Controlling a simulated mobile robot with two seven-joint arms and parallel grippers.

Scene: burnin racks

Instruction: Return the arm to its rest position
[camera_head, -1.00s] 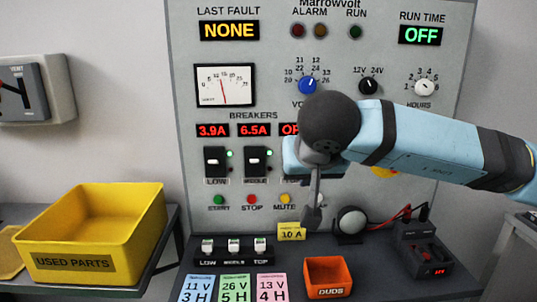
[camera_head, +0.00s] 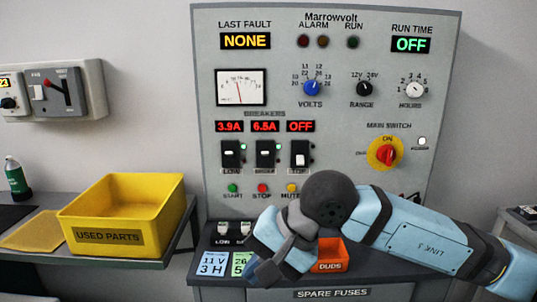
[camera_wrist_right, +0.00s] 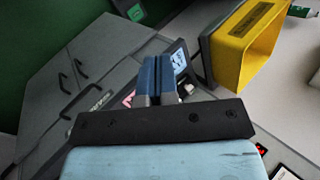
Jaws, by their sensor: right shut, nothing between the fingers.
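My right arm (camera_head: 415,235) comes in from the right in the head view, low in front of the panel. My right gripper (camera_head: 268,274) hangs over the front ledge, in front of the fuse switches and cards. In the right wrist view the two fingers (camera_wrist_right: 155,80) are together, with nothing between them. The grey burn-in panel (camera_head: 340,150) stands behind the arm, apart from it as far as I can tell. My left gripper is in neither view.
An orange DUDS bin (camera_head: 332,256) sits on the ledge close behind my forearm. A yellow USED PARTS bin (camera_head: 108,236) stands on the left bench. The red main switch (camera_head: 386,154) is at ON. The top breaker (camera_head: 299,155) reads OFF.

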